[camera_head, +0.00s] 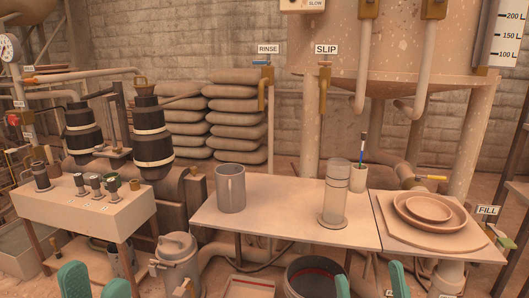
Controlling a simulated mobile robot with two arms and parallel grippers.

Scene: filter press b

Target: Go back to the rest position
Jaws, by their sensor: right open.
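My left gripper (94,284) shows at the bottom left edge as two teal fingertips with a gap between them and nothing visible in it. My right gripper (371,286) shows at the bottom edge, right of centre, as two teal fingertips held wide apart and empty. Both grippers are cut off by the frame and apart from the table (285,222). On that table stand a grey mug (231,189) and a clear cylinder (334,195), both upright. The rest of both arms is out of view.
A bench with small jars (95,182) stands at the left. A tray (400,230) with stacked round dishes (428,209) is at the right. A lidded can (178,262) and a dark bucket (312,278) stand on the floor. A brush cup (358,178) is behind the cylinder.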

